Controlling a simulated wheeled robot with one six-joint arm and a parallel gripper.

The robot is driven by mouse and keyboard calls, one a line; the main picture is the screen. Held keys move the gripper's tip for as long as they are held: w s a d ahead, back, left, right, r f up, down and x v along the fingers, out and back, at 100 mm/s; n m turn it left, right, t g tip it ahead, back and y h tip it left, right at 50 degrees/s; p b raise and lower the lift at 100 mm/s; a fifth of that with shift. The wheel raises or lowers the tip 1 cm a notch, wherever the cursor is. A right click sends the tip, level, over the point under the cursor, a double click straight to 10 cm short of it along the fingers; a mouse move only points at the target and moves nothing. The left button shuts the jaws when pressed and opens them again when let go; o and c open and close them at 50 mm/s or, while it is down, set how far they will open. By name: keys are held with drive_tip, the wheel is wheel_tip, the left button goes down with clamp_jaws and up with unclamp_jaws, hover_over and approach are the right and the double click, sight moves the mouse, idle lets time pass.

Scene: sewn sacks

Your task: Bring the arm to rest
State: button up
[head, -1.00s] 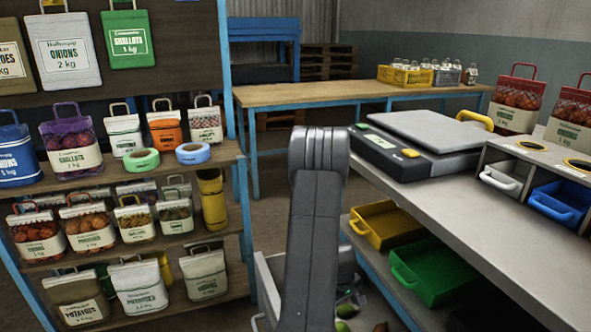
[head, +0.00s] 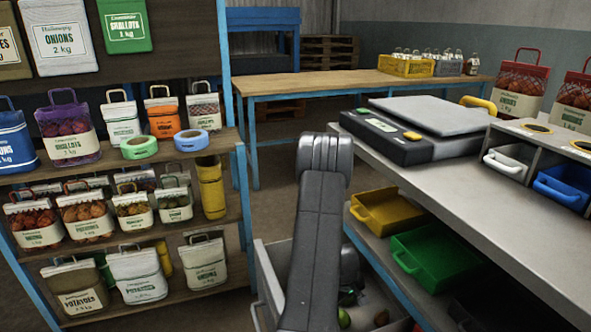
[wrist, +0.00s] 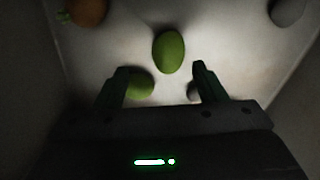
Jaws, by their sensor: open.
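My gripper (wrist: 160,82) shows in the wrist view with its two dark green fingers apart and nothing between the tips. Below it is the pale floor of a bin, with a green oval fruit or vegetable (wrist: 168,52) just beyond the fingertips. A second green one (wrist: 138,84) lies beside the left finger, partly hidden by it. In the head view my arm reaches down into the grey bin (head: 264,283) on the floor, and the gripper itself is hidden there.
An orange item (wrist: 88,11) and a grey one (wrist: 288,11) lie near the bin's far corners. The bin stands between the shelf of sacks (head: 110,180) and the workbench (head: 440,185). Yellow (head: 388,216) and green (head: 432,258) trays sit below the benchtop. A scale (head: 420,125) stands on top.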

drive_tip(key=a+r+m+p, duration=0.1)
drive_tip(key=a+r+p, duration=0.3)
drive_tip(key=r+p, duration=0.3)
drive_tip(key=s+a+r+m+p, duration=0.1)
drive_tip(key=a+r+m+p, duration=0.1)
drive_tip(key=a+r+p, duration=0.2)
drive_tip(key=a+r+m+p, duration=0.2)
drive_tip(key=a+r+p, duration=0.2)
drive_tip(key=r+p, duration=0.7)
drive_tip(key=shift+s+a+g+p, duration=0.2)
drive_tip(key=shift+a+g+p, duration=0.2)
drive_tip(key=shift+p, duration=2.3)
drive_tip(key=shift+r, duration=0.1)
drive_tip(key=shift+d+r, duration=0.1)
